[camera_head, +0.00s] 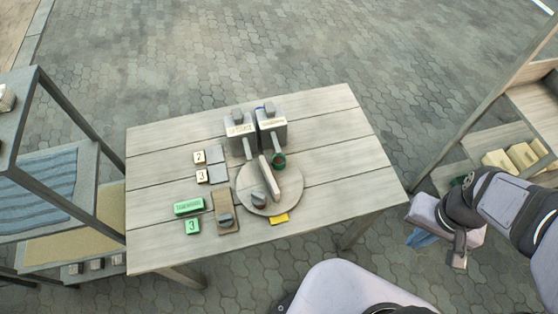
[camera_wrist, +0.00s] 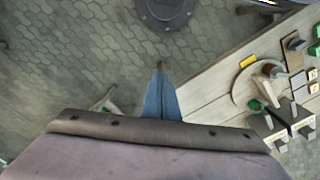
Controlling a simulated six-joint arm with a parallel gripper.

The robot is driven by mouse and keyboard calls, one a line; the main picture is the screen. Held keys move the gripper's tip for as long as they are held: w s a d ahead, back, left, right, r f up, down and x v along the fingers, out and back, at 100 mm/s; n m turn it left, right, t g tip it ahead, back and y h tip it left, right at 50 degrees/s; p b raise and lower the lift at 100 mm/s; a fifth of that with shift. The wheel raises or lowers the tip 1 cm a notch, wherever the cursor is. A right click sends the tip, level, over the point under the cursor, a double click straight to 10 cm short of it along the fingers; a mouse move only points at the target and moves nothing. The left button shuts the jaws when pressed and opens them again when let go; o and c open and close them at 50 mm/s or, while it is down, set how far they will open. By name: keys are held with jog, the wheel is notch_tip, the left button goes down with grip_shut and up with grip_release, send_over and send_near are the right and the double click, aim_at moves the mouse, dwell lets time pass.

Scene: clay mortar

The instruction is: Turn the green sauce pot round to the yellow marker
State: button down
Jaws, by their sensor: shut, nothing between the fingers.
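The green sauce pot (camera_head: 278,160) stands at the far edge of a round wooden disc (camera_head: 246,199) on the table. In the wrist view the pot (camera_wrist: 257,105) is at the disc's lower edge. The yellow marker (camera_head: 279,219) lies on the table at the disc's near edge, across from the pot; it also shows in the wrist view (camera_wrist: 247,61).
Two grey boxes with labels (camera_head: 271,128) stand behind the disc. Green blocks (camera_head: 188,207), number tiles and a brown board with a grey piece are left of it. The table's right part (camera_head: 345,150) is clear. Shelves flank both sides.

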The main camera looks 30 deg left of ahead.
dwell(0.3)
jog(key=c, duration=2.1)
grip_release()
jog(key=o, duration=0.4)
jog(key=shift+w+a, duration=0.15)
jog(key=shift+w, duration=0.1)
jog(key=w+a+f+n+b, duration=0.2)
jog(key=w+a+n+b, duration=0.1)
jog(key=w+a, duration=0.45)
jog(key=n+b, duration=0.6)
jog(key=n, duration=0.1)
send_over(269, 174)
notch_tip(269, 174, down, 12)
jog(key=shift+a+r, duration=0.1)
jog(key=shift+r, duration=0.1)
jog(key=shift+f+p, duration=1.3)
jog(key=shift+f, duration=2.35)
